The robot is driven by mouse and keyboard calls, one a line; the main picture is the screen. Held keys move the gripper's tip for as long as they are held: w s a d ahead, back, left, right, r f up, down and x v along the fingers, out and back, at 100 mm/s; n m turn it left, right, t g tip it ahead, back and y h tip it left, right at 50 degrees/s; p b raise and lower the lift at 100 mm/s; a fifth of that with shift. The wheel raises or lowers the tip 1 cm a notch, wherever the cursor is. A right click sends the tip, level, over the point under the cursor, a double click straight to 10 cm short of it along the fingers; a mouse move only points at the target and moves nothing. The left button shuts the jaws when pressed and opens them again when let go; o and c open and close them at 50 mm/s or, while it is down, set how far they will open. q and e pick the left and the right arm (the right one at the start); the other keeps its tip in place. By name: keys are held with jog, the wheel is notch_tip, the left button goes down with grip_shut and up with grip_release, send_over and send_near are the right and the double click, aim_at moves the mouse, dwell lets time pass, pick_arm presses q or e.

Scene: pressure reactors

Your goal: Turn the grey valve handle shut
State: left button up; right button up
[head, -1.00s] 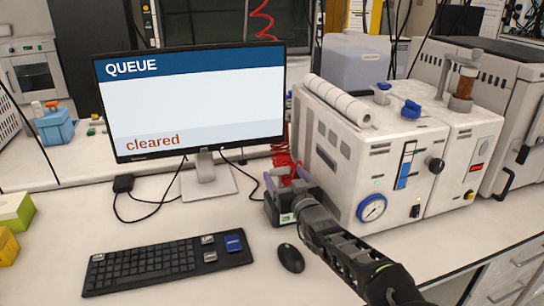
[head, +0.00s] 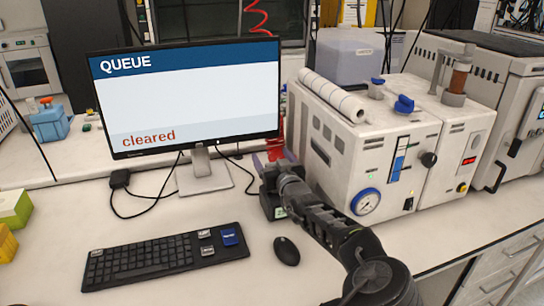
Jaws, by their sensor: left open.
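My left gripper (head: 274,160) is open, with its pale purple fingers pointing away from me beside the white pressure reactor (head: 365,160). Two small valve fittings stand on the reactor's top: a grey one with a blue cap (head: 377,88) and a blue one (head: 404,104). Both are apart from the gripper. I cannot clearly pick out a grey valve handle. My right gripper is not in view.
A monitor (head: 190,100) reading "QUEUE cleared" stands left of the gripper. A keyboard (head: 165,257) and mouse (head: 286,251) lie in front. The front right bench is clear.

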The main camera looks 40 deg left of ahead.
pick_arm(q)
jog(key=c, duration=1.4)
